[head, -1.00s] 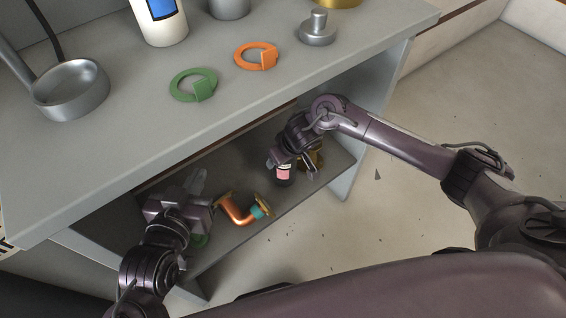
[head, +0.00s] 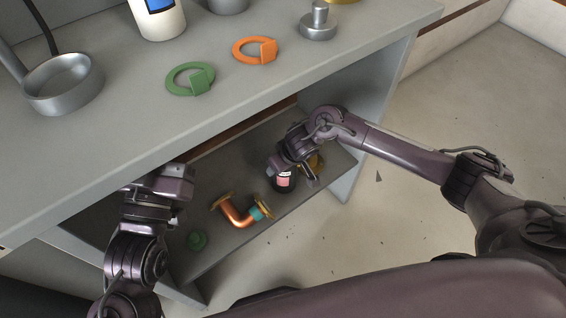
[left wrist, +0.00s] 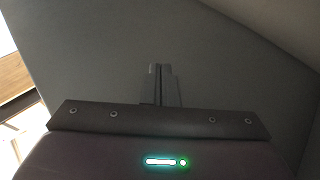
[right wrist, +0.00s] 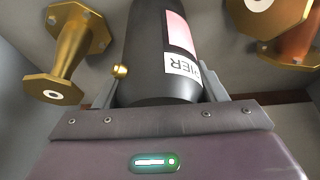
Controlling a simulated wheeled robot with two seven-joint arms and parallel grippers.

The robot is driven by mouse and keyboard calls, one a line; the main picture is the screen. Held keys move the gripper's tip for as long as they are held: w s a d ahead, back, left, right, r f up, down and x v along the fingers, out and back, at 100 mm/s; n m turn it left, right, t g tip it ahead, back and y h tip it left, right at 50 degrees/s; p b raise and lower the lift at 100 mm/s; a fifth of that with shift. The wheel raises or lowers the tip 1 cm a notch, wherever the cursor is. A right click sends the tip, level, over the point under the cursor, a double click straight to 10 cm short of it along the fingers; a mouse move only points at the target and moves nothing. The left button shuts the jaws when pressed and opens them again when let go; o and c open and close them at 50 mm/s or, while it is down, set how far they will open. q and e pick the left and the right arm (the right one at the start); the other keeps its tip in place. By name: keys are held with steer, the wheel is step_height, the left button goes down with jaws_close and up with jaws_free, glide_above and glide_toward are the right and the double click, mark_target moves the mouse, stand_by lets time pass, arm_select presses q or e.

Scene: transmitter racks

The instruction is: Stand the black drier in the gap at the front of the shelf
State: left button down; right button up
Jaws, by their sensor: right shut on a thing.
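The black drier (head: 284,184) has a pink and white label. It is at the lower shelf's front (head: 225,258), between the orange pipe elbow (head: 236,216) and a brass flanged part (head: 317,163). It looks about upright; whether its base touches the shelf I cannot tell. My right gripper (right wrist: 160,88) is shut on the drier, one finger on each side in the right wrist view. My left gripper (left wrist: 160,85) is empty, its fingers together. In the head view its fingertips are hidden at the left end of the shelf, under the worktop edge.
The pipe elbow has brass flanges and a teal end. The grey worktop (head: 130,130) overhangs the shelf and bears a green ring (head: 180,80), an orange ring (head: 246,52) and a metal dish (head: 62,88). Open floor lies to the right.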

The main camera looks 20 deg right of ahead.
steer(key=shift+f, duration=0.15)
steer(key=o, duration=1.3)
arm_select(q)
step_height(320, 180, down, 14)
steer(key=s+g+y+p, duration=0.2)
steer(key=g+y, duration=0.1)
steer(key=g, duration=0.4)
arm_select(e)
steer(key=v, duration=0.3)
steer(key=shift+s+r, duration=0.1)
steer(key=shift+r, duration=0.25)
steer(key=shift+p+v, duration=0.6)
steer(key=shift+v, duration=0.45)
arm_select(q)
steer(key=s+a+f+g+y+p, duration=0.1)
steer(key=s+a+f+g+y, duration=0.1)
steer(key=s+f+g, duration=0.5)
step_height(320, 180, down, 5)
steer(key=s, duration=0.2)
steer(key=shift+s+f+g+y, duration=0.15)
steer(key=shift+s+g+y, duration=0.15)
steer(key=shift+s, duration=0.05)
arm_select(e)
steer(key=shift+v, duration=1)
